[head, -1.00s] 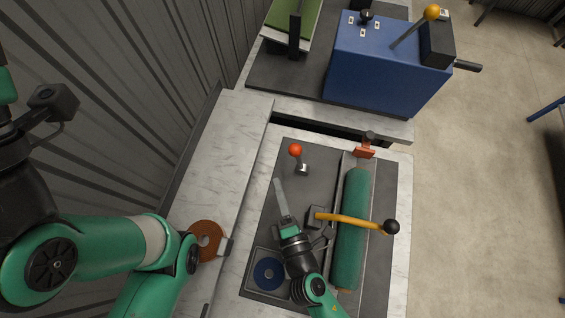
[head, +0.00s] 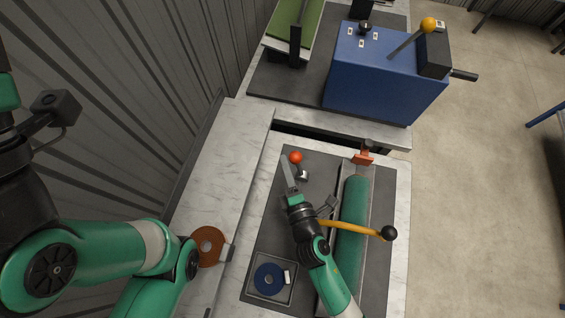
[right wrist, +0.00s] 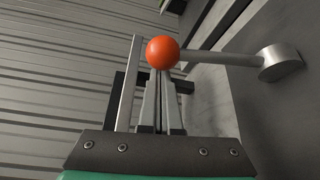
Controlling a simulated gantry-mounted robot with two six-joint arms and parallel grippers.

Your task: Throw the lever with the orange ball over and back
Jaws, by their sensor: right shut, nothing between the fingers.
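The orange ball (head: 295,157) sits on the end of a lever with a round metal base (head: 303,174), on the dark panel at the near bench. In the right wrist view the ball (right wrist: 163,52) is large, with its grey rod (right wrist: 225,57) running right to the round base (right wrist: 280,62). My right gripper (head: 286,168) is shut and empty, its tips close beside the ball. In the right wrist view the tips sit right at the lower edge of the ball; I cannot tell whether they touch it. My left gripper is not in view.
A yellow curved handle with a black knob (head: 389,233) crosses the green roll (head: 352,225) to the right. A blue machine (head: 385,75) with a yellow-ball lever (head: 428,25) stands at the back. A tray with a blue disc (head: 269,279) lies in front.

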